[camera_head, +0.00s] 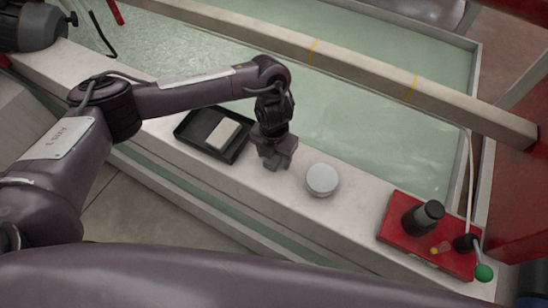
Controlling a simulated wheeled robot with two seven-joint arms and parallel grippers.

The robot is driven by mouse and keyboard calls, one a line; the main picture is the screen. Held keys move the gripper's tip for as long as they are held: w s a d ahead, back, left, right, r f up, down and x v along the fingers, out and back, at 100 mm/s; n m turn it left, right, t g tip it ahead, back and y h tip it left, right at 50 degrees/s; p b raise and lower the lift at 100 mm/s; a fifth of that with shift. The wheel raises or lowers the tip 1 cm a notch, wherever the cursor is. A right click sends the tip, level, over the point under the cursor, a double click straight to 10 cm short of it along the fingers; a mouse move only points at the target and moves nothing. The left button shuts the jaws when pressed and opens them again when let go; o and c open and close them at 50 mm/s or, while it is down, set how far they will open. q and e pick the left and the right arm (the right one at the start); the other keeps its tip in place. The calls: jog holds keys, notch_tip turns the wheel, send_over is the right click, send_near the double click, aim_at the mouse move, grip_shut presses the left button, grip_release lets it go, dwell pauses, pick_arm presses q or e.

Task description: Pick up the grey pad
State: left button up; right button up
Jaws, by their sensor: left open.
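A round, pale grey disc (322,180), which looks like the grey pad, lies flat on the light stone-coloured ledge (265,202). My left gripper (277,164) points down over the ledge, just left of the disc and apart from it. Its jaws are open, and I see nothing held between them. The gripper is between the disc and a black tray (184,131) on its left. My right gripper is not in view.
The black tray holds a pale rectangular block (223,134). A pale beam (370,75) crosses the water basin (340,115) behind the ledge.

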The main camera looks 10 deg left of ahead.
pick_arm(q)
jog(key=c, duration=1.1)
jog(key=shift+o, duration=0.2)
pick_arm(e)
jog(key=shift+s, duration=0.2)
pick_arm(q)
jog(key=shift+r, duration=0.1)
